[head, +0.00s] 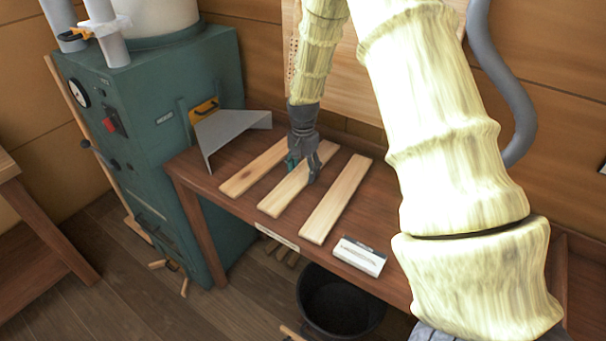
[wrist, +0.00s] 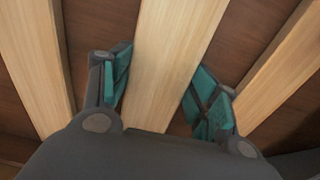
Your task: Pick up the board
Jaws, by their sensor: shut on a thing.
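Three pale wooden boards lie side by side on the brown table. The middle board (head: 283,195) also shows in the wrist view (wrist: 180,45), running between my fingers. My gripper (head: 303,173) is over the middle of this board, shut on it across its width. In the wrist view its teal finger pads (wrist: 158,90) sit one on each side of the board. I cannot tell whether the middle board is lifted off the table.
The brown table (head: 225,206) carries a small white box (head: 360,256) at its front edge. A green machine (head: 150,150) with a grey metal chute (head: 232,130) stands at the left. A black bucket (head: 340,308) is on the floor below. A wooden wall is behind.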

